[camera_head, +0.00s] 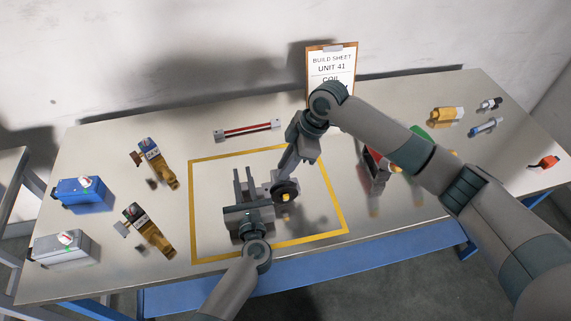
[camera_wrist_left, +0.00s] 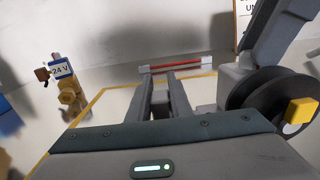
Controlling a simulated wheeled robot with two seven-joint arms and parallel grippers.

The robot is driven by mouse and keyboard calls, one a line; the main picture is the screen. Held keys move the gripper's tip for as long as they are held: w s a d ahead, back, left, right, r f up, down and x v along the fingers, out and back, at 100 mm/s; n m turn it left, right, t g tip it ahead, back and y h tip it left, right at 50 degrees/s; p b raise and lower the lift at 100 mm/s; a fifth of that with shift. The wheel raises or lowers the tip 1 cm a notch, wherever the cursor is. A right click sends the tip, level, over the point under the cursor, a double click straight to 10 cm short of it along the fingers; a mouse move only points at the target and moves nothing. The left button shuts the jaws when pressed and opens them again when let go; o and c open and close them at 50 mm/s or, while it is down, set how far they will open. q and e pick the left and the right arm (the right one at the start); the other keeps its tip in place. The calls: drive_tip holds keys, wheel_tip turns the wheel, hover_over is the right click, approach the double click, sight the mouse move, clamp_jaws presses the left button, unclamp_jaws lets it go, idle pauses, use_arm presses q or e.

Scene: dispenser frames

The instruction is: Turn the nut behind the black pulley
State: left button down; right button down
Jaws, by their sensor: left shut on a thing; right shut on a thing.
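The black pulley (camera_head: 288,189) is upright inside the yellow-outlined area, with a yellow block (camera_head: 286,197) on the face towards me. Both also show at the right of the left wrist view, the pulley (camera_wrist_left: 262,92) and the yellow block (camera_wrist_left: 300,111). My right gripper (camera_head: 287,174) comes down from above and is shut just behind the pulley. The part it grips, and any nut there, are hidden. My left gripper (camera_head: 243,178) is left of the pulley, its two fingers pointing away from me. It is shut on what seems a grey frame part beside the pulley, largely hidden.
A red bar with grey ends (camera_head: 247,130) lies behind the outline. Two brass units (camera_head: 158,165) and blue (camera_head: 78,191) and grey (camera_head: 63,248) boxes stand left. A clipboard (camera_head: 331,66) stands at the back. My right arm crosses above red and green items.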

drive_tip(key=shift+m+t, duration=0.3)
drive_tip(key=shift+m, duration=0.3)
drive_tip(key=c, duration=1.6)
unclamp_jaws()
drive_tip(key=shift+c, duration=0.2)
drive_tip(key=shift+s, duration=0.15)
